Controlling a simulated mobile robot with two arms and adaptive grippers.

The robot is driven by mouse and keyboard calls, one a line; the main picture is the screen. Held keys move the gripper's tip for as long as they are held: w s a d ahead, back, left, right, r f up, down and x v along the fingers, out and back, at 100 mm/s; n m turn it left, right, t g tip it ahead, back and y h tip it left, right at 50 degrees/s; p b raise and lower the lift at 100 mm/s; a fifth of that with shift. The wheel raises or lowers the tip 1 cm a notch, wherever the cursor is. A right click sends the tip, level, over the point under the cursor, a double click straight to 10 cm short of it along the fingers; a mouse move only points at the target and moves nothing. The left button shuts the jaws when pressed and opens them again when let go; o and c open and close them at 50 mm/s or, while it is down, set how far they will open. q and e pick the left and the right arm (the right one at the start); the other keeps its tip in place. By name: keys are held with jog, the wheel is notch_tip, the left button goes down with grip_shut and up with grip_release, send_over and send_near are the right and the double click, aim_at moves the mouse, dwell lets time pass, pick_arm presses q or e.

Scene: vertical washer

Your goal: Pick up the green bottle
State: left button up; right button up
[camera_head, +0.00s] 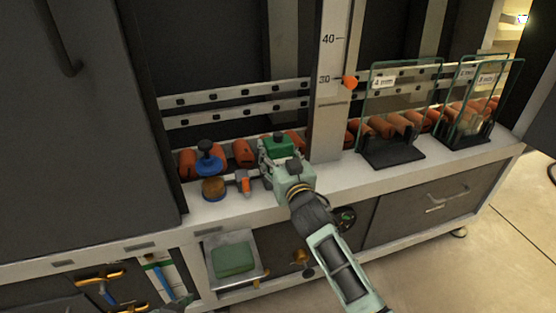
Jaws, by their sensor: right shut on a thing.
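A green bottle (281,147) with a dark cap stands on the white ledge, in the middle of the view. My right gripper (276,160) is shut on it. The gripper body hides the lower part of the bottle, so I cannot tell whether it touches the ledge. My left gripper is not clearly in view.
A white ruled column (330,100) rises close on the right. Glass panels in black stands (392,153) stand farther right. Orange rollers (243,152) line the back.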

jog(key=c, duration=0.4)
jog(key=shift+r, duration=0.15)
jog(key=c, duration=0.3)
